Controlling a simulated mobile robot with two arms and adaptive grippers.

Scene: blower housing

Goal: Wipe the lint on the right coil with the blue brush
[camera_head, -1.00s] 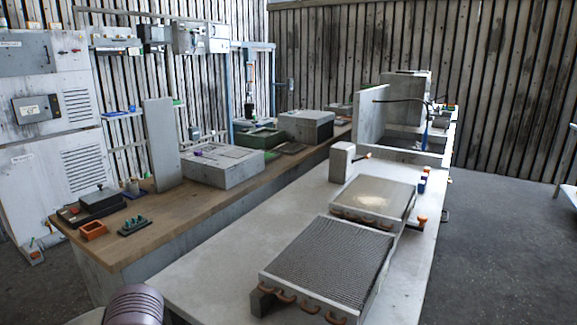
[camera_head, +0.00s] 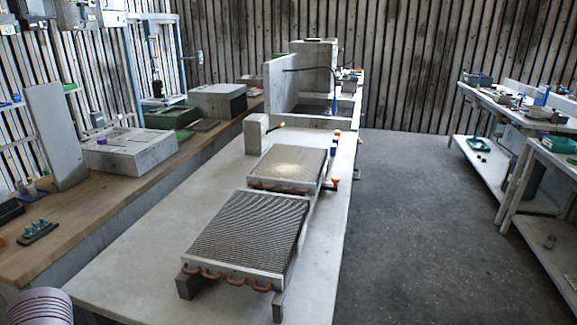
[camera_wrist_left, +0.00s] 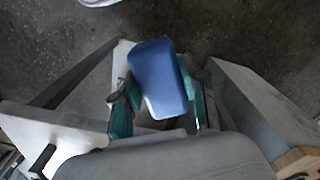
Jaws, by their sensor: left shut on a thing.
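Two finned coils lie on the long grey bench. The near coil (camera_head: 250,232) has bare grey fins and copper bends along its front edge. The far coil (camera_head: 287,165), slightly further right, carries a pale patch (camera_head: 290,163) on top that looks like lint. In the left wrist view my left gripper (camera_wrist_left: 160,90) is shut on the blue brush (camera_wrist_left: 158,75), a blue block between its teal fingers. That gripper is outside the head view, so its distance from the coils cannot be told. My right gripper is in neither view.
A grey block (camera_head: 255,133) stands behind the far coil. An orange-ended part (camera_head: 332,184) juts out at the bench's right edge. A wooden-topped bench (camera_head: 80,225) runs along the left. Dark floor (camera_head: 420,230) lies clear between the grey bench and shelved tables (camera_head: 500,110) at right.

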